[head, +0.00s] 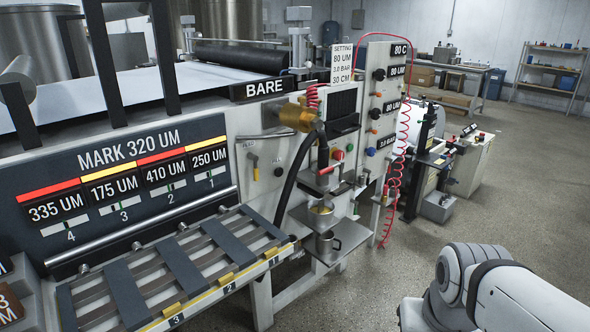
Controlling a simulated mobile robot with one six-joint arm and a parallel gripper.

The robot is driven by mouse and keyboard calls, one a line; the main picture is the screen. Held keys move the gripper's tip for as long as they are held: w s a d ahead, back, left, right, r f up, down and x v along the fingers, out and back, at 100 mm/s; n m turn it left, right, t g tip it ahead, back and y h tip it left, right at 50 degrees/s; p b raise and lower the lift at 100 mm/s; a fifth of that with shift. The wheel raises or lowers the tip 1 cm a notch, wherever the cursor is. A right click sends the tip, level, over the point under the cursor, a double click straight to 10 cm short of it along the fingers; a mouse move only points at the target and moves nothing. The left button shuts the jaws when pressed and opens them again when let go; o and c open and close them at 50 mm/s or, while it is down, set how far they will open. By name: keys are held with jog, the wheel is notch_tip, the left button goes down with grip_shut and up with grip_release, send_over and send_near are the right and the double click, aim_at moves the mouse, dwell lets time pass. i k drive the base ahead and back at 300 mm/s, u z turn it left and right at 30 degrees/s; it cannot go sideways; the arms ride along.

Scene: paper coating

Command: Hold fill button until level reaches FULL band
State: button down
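The coating machine (245,135) fills the left and middle of the view. Its front has red (338,155) and blue (371,152) buttons, with a yellow-handled valve lever (255,165) to their left. I cannot tell which button is the fill button. A metal cup with yellowish contents (320,209) sits on a small shelf below the brass fitting (297,115) and black hose. A second metal cup (327,243) stands on the lower shelf. No FULL band is readable. My arm's white links show at the lower right; my gripper is out of view.
A slatted tray (125,290) with yellow tabs juts out along the machine's front. A red coiled hose (397,150) hangs at its right end. Another machine (470,165) stands farther right. The floor (480,220) in front is open.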

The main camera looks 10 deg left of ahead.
aim_at(279, 171)
jog(key=i, duration=1.5)
jog(key=u, duration=0.05)
